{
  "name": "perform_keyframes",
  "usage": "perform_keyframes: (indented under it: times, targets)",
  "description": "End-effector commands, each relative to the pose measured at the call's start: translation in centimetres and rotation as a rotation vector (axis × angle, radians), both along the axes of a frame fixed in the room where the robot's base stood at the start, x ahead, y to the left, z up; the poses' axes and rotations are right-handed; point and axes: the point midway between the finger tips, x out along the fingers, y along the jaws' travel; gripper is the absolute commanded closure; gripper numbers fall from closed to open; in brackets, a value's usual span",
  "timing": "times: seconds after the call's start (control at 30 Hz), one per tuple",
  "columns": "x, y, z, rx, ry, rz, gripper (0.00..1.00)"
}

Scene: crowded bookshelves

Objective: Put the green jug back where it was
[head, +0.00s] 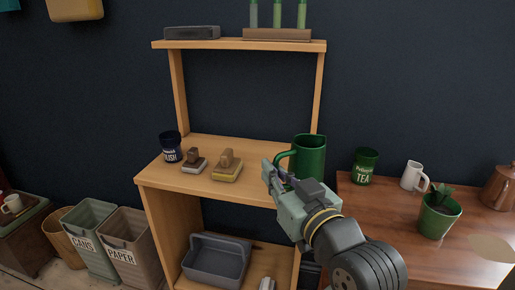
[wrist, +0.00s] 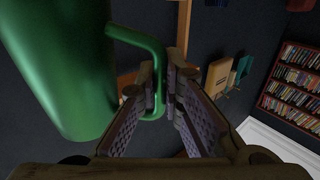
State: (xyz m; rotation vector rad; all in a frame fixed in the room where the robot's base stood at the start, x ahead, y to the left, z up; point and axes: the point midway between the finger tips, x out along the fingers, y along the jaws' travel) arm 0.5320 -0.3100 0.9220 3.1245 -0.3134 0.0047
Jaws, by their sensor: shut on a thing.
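The green jug (head: 311,156) is upright in the head view, at the right end of the middle shelf (head: 188,184). My gripper (head: 276,178) is at its left side, at the handle. In the wrist view the jug's body (wrist: 58,60) fills the upper left, and its handle (wrist: 158,78) runs between the fingers of my gripper (wrist: 163,95), which are shut on it. My gripper and arm cover the shelf corner below the jug, so I cannot tell whether its base touches the shelf.
On the middle shelf stand a dark cup (head: 171,147) and two stamp-like blocks (head: 228,165). At right, a table (head: 368,215) holds a green tea tin (head: 365,166), a white mug (head: 413,176), a potted plant (head: 439,213) and a copper pot (head: 500,187). A grey basket (head: 216,260) sits below.

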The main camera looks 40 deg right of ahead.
Motion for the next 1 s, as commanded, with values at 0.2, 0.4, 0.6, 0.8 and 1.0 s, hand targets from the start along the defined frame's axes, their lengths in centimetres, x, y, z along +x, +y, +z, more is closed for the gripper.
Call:
perform_keyframes:
  times: [0.2,0.4,0.6,0.8,1.0]
  targets:
    - [0.8,-0.2,0.4,0.002,0.002,-0.001,1.00]
    - [1.6,-0.4,-0.2,-0.001,0.002,-0.003,1.00]
    - [4.3,-1.5,-0.4,-0.001,0.002,-0.002,1.00]
    - [8.2,-3.1,-0.8,0.000,0.003,-0.002,1.00]
    - [12.0,-4.6,-1.1,-0.003,0.003,-0.003,1.00]
